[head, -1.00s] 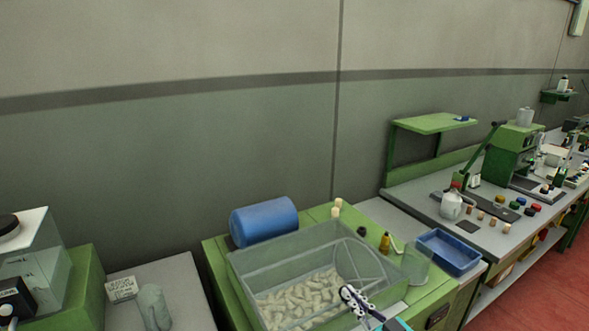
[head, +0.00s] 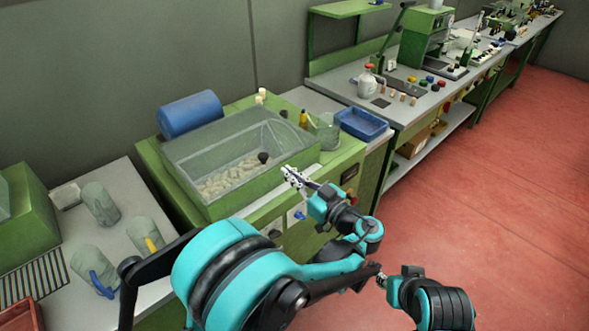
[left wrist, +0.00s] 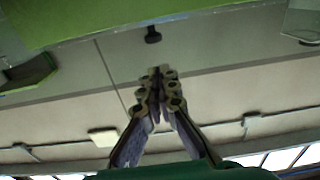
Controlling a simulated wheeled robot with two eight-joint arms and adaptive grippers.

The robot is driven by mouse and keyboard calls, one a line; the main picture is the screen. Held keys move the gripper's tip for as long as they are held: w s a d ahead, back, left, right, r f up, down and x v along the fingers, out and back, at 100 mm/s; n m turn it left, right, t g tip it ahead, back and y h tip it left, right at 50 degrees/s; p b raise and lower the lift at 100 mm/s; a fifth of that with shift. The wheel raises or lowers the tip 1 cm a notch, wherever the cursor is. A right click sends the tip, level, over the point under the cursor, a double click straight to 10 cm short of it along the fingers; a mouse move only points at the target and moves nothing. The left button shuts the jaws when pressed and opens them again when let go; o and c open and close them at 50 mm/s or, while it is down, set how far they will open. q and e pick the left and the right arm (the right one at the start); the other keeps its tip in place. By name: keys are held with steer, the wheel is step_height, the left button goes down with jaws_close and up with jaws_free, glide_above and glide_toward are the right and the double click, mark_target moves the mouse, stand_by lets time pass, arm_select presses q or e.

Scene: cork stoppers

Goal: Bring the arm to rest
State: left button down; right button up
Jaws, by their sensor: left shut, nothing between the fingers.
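My left arm (head: 225,270) reaches in from the lower left in the head view. Its left gripper (head: 288,172) is shut and empty, in front of the clear-walled bin of pale corks (head: 235,177). In the left wrist view, the left gripper's fingers (left wrist: 158,75) meet with nothing between them. My right arm (head: 430,295) shows at the bottom right of the head view. The small tip of the right gripper (head: 381,279) seems to show at its left end, too small to tell its state.
A blue cylinder (head: 190,114) lies behind the bin. A blue tray (head: 362,123) and a workbench (head: 400,115) stand to the right. A dark knob-like piece (head: 263,157) shows at the bin. Red floor (head: 490,190) is clear at right.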

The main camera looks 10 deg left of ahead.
arm_select(q)
steer(key=m+g+h, duration=0.3)
steer(key=m, duration=0.1)
glide_toward(242, 182)
steer(key=x, duration=0.4)
steer(key=s+a+h, duration=0.1)
steer(key=s+a+f+m+g+h, duration=0.1)
steer(key=s, duration=0.1)
steer(key=s+a+f+h, duration=0.1)
steer(key=s, duration=0.1)
steer(key=shift+a+f+m+g, duration=0.15)
steer(key=shift+a+m+g, duration=0.1)
steer(key=shift+m+g, duration=0.05)
steer(key=s+d+f+m+h, duration=0.1)
steer(key=s+f+m+h, duration=0.1)
steer(key=s+h, duration=0.2)
steer(key=s+d+f+m+h, duration=0.1)
steer(key=s+f+m+h, duration=0.1)
steer(key=s, duration=0.8)
steer(key=shift+d+f+m+h, duration=0.2)
steer(key=shift+d+m+h, duration=0.15)
steer(key=shift+h, duration=0.55)
